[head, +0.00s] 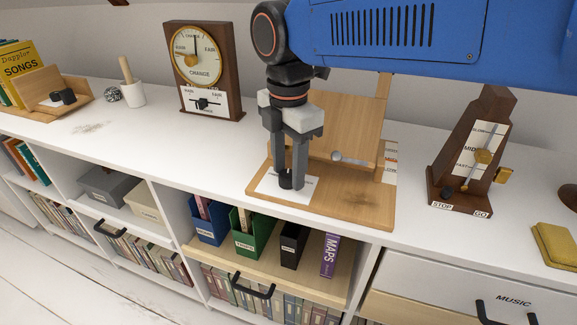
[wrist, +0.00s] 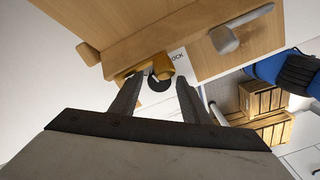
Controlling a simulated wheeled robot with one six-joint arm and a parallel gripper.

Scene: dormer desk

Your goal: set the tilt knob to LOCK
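The wooden tilting stand (head: 345,125) is on the white worktop, with its board leaning up over a wooden base (head: 335,205). A white label plate (head: 262,186) lies on the base's left part. In the wrist view, part of the word LOCK shows on the white label (wrist: 178,54), beside a brass-coloured knob (wrist: 163,66) with a dark round part below it. My gripper (head: 288,182) points down over the plate. Its fingertips also show in the wrist view (wrist: 163,76), one on each side of the knob. I cannot tell whether they press on it. The knob's pointer is hidden.
A metronome-like wooden stand (head: 470,160) is to the right, and a yellow cloth or pad (head: 556,243) lies beyond it. A dial weather clock (head: 203,70) and a white pen cup (head: 133,94) stand left. Shelves with folders (head: 245,232) are below the worktop's front edge.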

